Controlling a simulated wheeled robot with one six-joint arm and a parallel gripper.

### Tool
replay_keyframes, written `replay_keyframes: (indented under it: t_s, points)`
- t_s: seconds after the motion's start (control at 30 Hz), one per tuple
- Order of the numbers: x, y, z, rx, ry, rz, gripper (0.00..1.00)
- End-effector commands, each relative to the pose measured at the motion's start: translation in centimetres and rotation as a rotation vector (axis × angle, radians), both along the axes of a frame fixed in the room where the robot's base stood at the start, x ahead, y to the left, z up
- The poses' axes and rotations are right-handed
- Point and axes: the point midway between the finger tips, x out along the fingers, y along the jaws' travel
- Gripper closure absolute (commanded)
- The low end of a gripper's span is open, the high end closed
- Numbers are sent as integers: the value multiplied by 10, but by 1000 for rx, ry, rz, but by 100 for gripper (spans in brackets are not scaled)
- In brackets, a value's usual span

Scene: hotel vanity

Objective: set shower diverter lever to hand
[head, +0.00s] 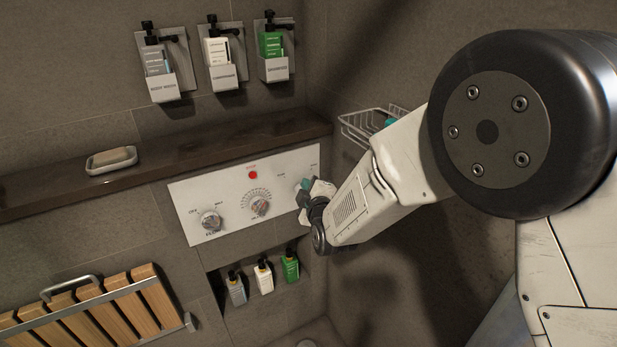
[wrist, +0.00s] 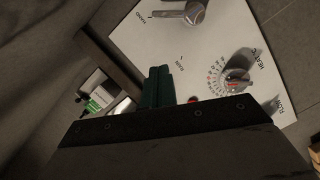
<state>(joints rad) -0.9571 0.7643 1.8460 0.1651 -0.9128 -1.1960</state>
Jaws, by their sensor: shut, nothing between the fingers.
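The shower diverter lever (wrist: 192,13) is a silver handle on the white control panel (wrist: 225,40), at the top of the wrist view and partly cut off by the frame edge. Its bar points left, towards the printed label HAND (wrist: 124,22). A second, small label (wrist: 181,62) lies below it, too small to read surely. My gripper (wrist: 160,70) has its teal fingers shut together and empty, below the lever in the picture, with a visible gap between. In the head view my gripper (head: 305,185) is at the panel's right end and hides the lever.
The panel also bears a temperature dial (head: 259,205), a left knob (head: 211,220) and a red button (head: 253,174). A stone ledge (head: 215,148) runs above, with a soap dish (head: 111,160). A wire basket (head: 365,125) is at the corner. Small bottles (head: 264,277) stand in a niche below.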

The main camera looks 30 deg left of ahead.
Motion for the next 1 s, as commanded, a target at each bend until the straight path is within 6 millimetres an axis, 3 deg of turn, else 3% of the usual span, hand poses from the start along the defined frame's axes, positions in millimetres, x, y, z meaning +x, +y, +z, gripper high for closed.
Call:
replay_keyframes:
  t_s: [0.1,0.3,1.0]
  points:
    - [-17,-14,3,-2,1,3,100]
    - [-32,-25,4,-5,0,4,100]
    - [-32,-29,3,-7,1,0,100]
